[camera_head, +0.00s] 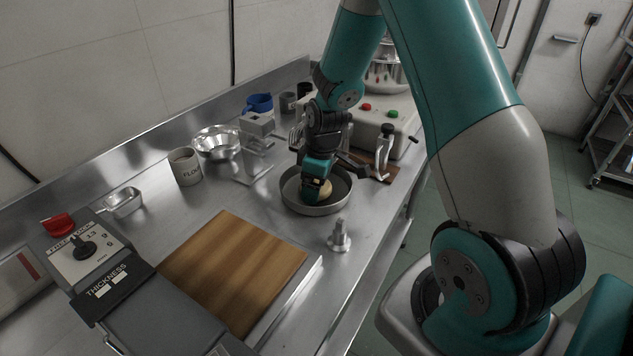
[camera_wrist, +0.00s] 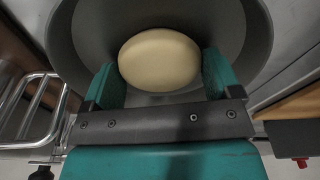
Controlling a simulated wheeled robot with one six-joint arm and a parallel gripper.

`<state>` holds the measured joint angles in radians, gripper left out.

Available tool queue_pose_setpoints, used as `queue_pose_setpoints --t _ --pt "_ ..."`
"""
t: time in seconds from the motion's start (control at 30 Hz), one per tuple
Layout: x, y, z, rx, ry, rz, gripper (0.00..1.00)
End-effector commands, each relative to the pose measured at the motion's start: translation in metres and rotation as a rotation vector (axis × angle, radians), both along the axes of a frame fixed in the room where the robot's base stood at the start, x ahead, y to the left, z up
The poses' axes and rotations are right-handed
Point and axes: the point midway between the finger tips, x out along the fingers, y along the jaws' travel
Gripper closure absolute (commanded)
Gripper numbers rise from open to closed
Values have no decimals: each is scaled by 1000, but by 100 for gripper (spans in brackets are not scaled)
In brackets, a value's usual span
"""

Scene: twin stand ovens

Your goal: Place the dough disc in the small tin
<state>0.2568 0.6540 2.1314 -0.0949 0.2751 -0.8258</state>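The dough disc (camera_wrist: 159,60) is pale, smooth and rounded. In the wrist view it sits between the two green fingers of my gripper (camera_wrist: 160,75), which meet it on both sides. In the head view the dough disc (camera_head: 326,189) shows at the tip of my gripper (camera_head: 317,188), inside the outline of a round grey tin (camera_head: 318,209). The tin's dark interior and wall (camera_wrist: 255,45) surround the dough in the wrist view. I cannot tell whether the dough touches the tin's floor. My gripper points down and hides part of the dough.
A wooden board (camera_head: 235,265) lies in front of the tin, with a small metal piece (camera_head: 339,238) nearby. A flour pot (camera_head: 185,166), a metal bowl (camera_head: 217,143) and a small rectangular tin (camera_head: 122,203) stand left.

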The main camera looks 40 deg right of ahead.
Motion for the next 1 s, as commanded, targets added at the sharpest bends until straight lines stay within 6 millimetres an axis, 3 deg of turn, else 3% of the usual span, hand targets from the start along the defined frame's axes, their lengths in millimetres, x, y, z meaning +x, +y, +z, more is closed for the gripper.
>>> queue_pose_setpoints --t 0.07,0.27,0.43,0.8,1.0 --pt "0 0 0 0 0 0 0" --pt "0 0 0 0 0 0 0" --pt "0 -1 14 -1 -3 0 0" --pt "-8 -6 91 -1 -5 -1 0" --pt "-11 -8 117 0 -1 -1 0"
